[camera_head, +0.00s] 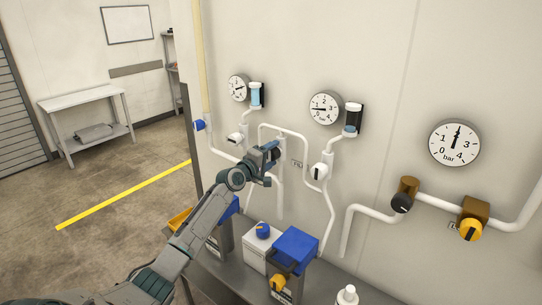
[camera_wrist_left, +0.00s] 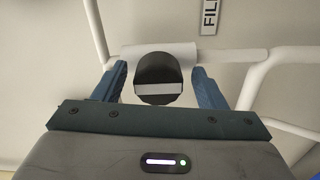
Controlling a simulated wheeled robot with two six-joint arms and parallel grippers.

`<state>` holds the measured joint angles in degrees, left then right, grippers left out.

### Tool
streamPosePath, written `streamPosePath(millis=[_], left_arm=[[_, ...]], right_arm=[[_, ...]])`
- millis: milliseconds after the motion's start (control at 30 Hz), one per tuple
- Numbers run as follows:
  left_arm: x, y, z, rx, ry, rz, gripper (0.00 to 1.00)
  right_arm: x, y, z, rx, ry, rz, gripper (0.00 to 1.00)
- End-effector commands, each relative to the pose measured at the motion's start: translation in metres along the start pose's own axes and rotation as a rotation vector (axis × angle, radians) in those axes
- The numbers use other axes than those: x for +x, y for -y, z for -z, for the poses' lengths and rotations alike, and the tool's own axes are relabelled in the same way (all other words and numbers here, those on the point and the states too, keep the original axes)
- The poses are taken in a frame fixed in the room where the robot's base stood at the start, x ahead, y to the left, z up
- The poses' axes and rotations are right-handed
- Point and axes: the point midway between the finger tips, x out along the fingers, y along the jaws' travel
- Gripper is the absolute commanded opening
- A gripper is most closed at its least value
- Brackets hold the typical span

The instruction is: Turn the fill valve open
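The fill valve's round black knob (camera_wrist_left: 158,72), with a pale bar across it, sits on a white pipe body in the left wrist view. A label reading "FIL", its end cut off (camera_wrist_left: 210,14), is on the wall above it. My left gripper (camera_wrist_left: 158,80) is open, one blue finger on each side of the knob, with gaps showing between the fingers and the knob. In the head view my left gripper (camera_head: 268,160) is at the white piping on the wall and hides the knob. A small label (camera_head: 297,163) is just to its right. My right gripper is not in view.
Other wall valves stand nearby: a white one (camera_head: 319,172) to the right, another (camera_head: 235,137) to the left, a black knob (camera_head: 401,203) and a yellow knob (camera_head: 470,229). A blue-topped box (camera_head: 296,245) and a white container (camera_head: 257,249) stand on the shelf below.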

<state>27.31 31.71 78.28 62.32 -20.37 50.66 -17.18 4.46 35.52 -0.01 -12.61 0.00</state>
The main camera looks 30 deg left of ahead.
Motion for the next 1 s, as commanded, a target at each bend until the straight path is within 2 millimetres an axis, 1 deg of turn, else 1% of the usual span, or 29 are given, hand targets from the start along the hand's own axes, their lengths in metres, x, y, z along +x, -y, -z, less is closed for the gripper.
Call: streamPosePath(millis=[233, 367, 467, 700, 800, 1000], left_arm=[[-0.001, -0.001, 0.001, 0.002, -0.001, -0.001, 0.65], [-0.009, 0.001, 0.002, 0.006, -0.002, 0.001, 0.65], [-0.023, 0.001, 0.001, 0.008, 0.0, 0.002, 0.65], [-0.067, 0.001, 0.001, 0.009, 0.0, 0.003, 0.65], [-0.083, 0.001, 0.0, 0.007, 0.002, 0.003, 0.65], [-0.102, 0.0, 0.001, 0.004, -0.001, 0.002, 0.65]], right_arm=[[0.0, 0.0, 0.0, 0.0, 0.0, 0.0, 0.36], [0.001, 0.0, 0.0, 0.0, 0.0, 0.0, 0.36], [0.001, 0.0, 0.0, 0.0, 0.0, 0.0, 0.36], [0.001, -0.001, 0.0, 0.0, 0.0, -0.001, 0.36], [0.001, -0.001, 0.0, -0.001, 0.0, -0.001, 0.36], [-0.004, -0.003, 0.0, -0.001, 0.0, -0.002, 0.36]])
